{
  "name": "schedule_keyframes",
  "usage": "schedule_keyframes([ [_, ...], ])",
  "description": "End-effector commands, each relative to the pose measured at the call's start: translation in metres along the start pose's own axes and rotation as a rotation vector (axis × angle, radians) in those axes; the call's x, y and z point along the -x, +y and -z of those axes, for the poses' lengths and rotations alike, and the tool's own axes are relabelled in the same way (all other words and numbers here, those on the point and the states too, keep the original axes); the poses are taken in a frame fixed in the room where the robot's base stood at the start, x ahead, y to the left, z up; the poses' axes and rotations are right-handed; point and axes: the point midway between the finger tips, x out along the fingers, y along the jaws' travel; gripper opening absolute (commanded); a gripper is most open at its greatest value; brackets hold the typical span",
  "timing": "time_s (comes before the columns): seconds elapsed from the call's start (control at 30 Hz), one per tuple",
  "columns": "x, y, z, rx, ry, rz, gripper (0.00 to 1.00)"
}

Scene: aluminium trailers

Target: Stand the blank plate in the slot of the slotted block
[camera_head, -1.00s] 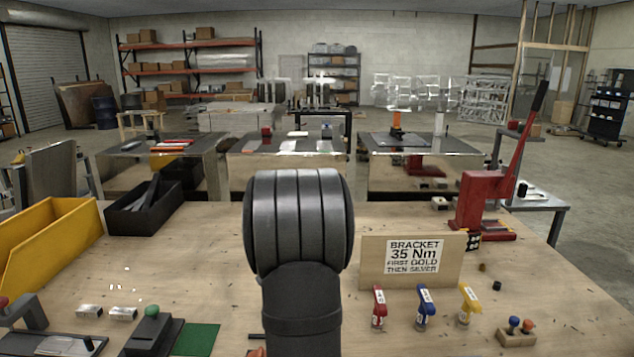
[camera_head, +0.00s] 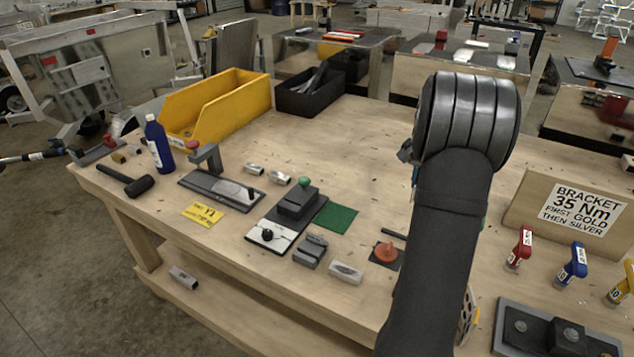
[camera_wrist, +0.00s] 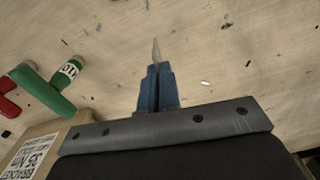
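My gripper (camera_wrist: 156,90) shows in the wrist view as two blue fingers close together. A thin pale-grey sliver juts out between their tips; it looks like the blank plate (camera_wrist: 155,50) seen edge-on. In the head view my arm hides most of the gripper, and the plate does not show there. A small dark grey block with a groove between raised parts, apparently the slotted block (camera_head: 310,251), sits on the bench near the front edge, left of my arm. Its groove looks empty. My gripper is apart from it, and the wrist view shows only bare wood under the fingers.
Around the block are a green-knobbed dark block (camera_head: 297,201), a white plate with a black knob (camera_head: 270,236), a silver block (camera_head: 345,272) and an orange knob (camera_head: 386,252). A bracket sign (camera_head: 568,212) and coloured-handled tools stand right of my arm. Mid-bench is largely clear.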

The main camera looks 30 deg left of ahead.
Motion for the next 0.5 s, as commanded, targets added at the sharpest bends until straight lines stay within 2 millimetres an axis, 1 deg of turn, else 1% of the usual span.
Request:
schedule_keyframes([
  [0.03,0.008,-0.026,-0.001,0.032,0.002,0.001,0.0],
  [0.1,0.018,-0.054,-0.003,0.065,0.002,0.001,0.0],
  [0.2,0.03,-0.085,-0.008,0.102,0.001,0.001,0.0],
  [0.3,0.037,-0.105,-0.012,0.124,0.0,0.0,0.0],
  [0.37,0.04,-0.112,-0.014,0.132,0.0,0.0,0.0],
  [0.43,0.039,-0.121,-0.016,0.138,-0.001,0.0,0.0],
  [0.5,0.033,-0.132,-0.018,0.141,-0.003,-0.001,0.0],
])
